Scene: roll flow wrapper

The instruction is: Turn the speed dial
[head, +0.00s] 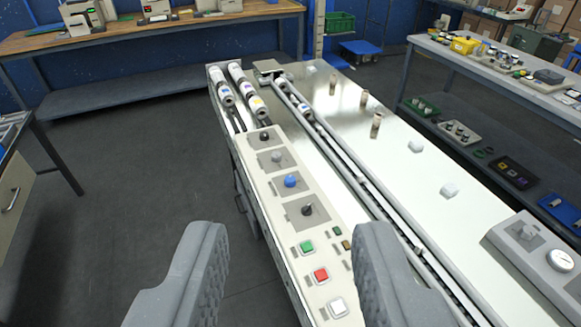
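A beige control panel (285,222) runs along the left side of the wrapper machine. On it sit a black knob (265,136) at the far end, a grey knob (276,156), a blue knob (291,181) and a larger dark dial (307,209) nearest me. Each is on a grey plate. No readable label shows which is the speed dial. My gripper (291,229) is open and empty, its two grey ridged fingers wide apart. In the picture the fingertips sit below the dark dial, on either side of it, and appear apart from the panel.
Green (307,247), red (321,274) and white (337,307) buttons lie nearer than the dials. A conveyor channel (363,181) runs beside the panel. A grey box (540,262) with a gauge and knob stands right.

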